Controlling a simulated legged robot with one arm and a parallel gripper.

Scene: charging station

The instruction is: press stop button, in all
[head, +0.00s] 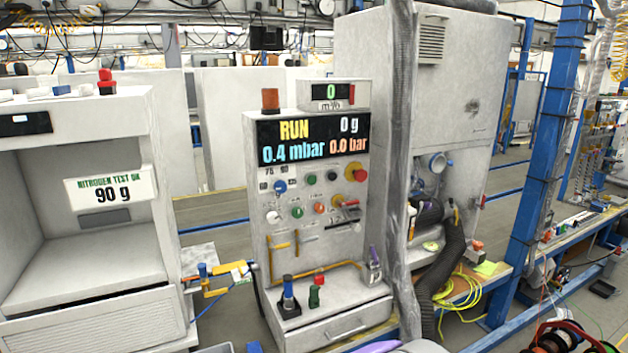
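The control panel (310,215) stands upright in the middle of the head view. A large red mushroom button on a yellow base (355,172) sits at its upper right, below the display; it looks like the stop button, but I cannot read a label. Smaller buttons and knobs sit left of it and below it, including a blue one (280,186), a green one (297,212) and an orange one (319,208). The display (310,138) reads RUN, 0 g, 0.4 mbar and 0.0 bar. My gripper is not in view, and nothing covers the red button.
A thick grey vertical hose (401,150) runs just right of the panel. A ledge (325,300) below carries blue and red-green handles. An open white chamber marked 90 g (110,190) stands left. A blue post (550,150) and cable spools (570,338) are right.

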